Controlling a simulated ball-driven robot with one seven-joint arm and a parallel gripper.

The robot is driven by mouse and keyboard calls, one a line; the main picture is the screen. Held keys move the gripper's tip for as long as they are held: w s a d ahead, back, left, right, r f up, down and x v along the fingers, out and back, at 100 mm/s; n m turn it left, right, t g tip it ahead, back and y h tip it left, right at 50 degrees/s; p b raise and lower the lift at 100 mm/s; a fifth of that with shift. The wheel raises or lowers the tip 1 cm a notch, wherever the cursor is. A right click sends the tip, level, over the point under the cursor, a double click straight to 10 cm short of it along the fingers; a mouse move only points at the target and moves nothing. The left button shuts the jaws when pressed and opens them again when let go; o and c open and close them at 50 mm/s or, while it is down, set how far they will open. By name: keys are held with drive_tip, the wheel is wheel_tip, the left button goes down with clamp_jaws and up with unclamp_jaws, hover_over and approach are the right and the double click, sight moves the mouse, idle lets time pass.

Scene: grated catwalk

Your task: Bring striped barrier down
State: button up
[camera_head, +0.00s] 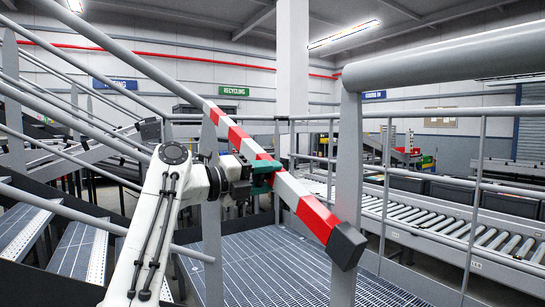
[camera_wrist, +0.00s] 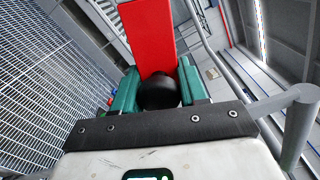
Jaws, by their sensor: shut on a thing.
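The red-and-white striped barrier (camera_head: 291,188) slants across the middle of the head view, from high at left to low at right. A dark block (camera_head: 348,247) sits at its lower right end, by a grey post. My gripper (camera_head: 264,173) is at the barrier's middle, its green fingers against the bar. In the wrist view, the fingers close on both sides of a round black knob (camera_wrist: 158,94) in front of the barrier's red face (camera_wrist: 147,35). The fingers hide part of the bar and the knob's sides.
A grey rail post (camera_head: 347,170) and thick handrail (camera_head: 445,58) stand at right. Grated flooring (camera_head: 290,265) lies below the barrier. A roller conveyor (camera_head: 440,225) with dark crates runs beyond the railing. Stairs (camera_head: 78,250) are at left.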

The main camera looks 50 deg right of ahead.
wheel_tip(320, 180, down, 8)
drive_tip(key=w+n, duration=0.1)
drive_tip(key=n, duration=0.3)
drive_tip(key=shift+w+d+b, duration=0.2)
drive_tip(key=shift+w+b, duration=0.05)
drive_tip(key=shift+b, duration=0.1)
drive_tip(key=shift+f, duration=0.25)
drive_tip(key=o, duration=1)
drive_tip(key=shift+c, duration=0.2)
drive_tip(key=b+v, duration=0.3)
drive_tip(key=v, duration=0.7)
drive_tip(key=shift+a, duration=0.4)
drive_tip(key=shift+w+a+r, duration=0.1)
